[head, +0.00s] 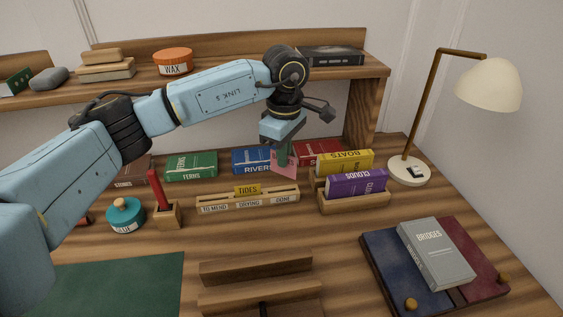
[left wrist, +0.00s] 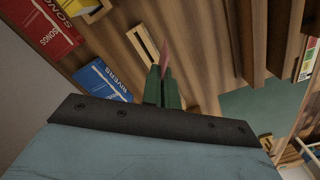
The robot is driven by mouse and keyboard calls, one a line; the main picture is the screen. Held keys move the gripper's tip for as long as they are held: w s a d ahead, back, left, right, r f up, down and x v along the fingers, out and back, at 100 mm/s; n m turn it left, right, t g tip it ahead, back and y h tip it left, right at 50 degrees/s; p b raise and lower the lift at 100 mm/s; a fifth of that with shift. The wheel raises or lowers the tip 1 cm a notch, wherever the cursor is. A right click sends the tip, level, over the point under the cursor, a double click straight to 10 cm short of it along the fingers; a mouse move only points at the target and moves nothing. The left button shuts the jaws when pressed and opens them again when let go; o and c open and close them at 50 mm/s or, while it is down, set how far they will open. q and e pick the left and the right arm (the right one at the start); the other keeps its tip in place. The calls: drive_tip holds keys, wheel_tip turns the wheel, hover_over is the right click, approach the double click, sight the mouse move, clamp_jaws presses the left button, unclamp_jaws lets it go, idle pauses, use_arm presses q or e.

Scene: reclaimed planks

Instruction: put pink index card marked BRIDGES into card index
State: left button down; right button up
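My left gripper (head: 283,158) has its green fingers shut on a pink card (head: 289,170), held in the air behind and above the labelled wooden holder. No writing on the card can be read. In the left wrist view the card (left wrist: 165,56) stands out beyond the green fingertips (left wrist: 163,86), seen nearly edge-on. The card index appears to be the long low wooden holder (head: 217,206) labelled TO MEND, DRYING and DONE. A yellow TIDES card (head: 247,189) stands in it. The pink card is apart from the holder. My right gripper is not in view.
A rack with a yellow BOATS book (head: 345,161) and purple CLOUDS book (head: 357,184) stands right of the holder. A red stick in a wooden block (head: 168,216) and a GLUE pot (head: 125,215) stand left. A grey BRIDGES book (head: 435,252) lies front right.

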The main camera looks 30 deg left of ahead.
use_arm(q)
drive_tip(key=shift+w+a+f+n+b, duration=0.3)
drive_tip(key=shift+w+f+n+b, duration=0.2)
drive_tip(key=shift+f+n+b, duration=1)
drive_tip(key=shift+w+a+f+n+b, duration=0.35)
drive_tip(key=shift+w+f+n+b, duration=0.2)
drive_tip(key=shift+f+n+b, duration=0.9)
drive_tip(key=shift+w+a+f+n+b, duration=0.3)
drive_tip(key=shift+w+f+n+b, duration=0.2)
drive_tip(key=shift+f+n+b, duration=0.95)
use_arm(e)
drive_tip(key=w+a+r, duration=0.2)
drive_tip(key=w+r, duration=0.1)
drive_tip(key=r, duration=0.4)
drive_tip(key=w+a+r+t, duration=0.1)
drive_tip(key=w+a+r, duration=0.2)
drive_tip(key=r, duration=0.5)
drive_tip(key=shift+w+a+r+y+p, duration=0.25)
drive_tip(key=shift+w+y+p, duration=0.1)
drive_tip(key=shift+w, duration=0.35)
use_arm(q)
drive_tip(key=shift+f+m, duration=0.35)
drive_tip(key=shift+m, duration=0.05)
drive_tip(key=shift+f+b, duration=0.3)
drive_tip(key=shift+f, duration=0.65)
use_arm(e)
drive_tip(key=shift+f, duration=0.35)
use_arm(q)
drive_tip(key=c, duration=1.6)
unclamp_jaws()
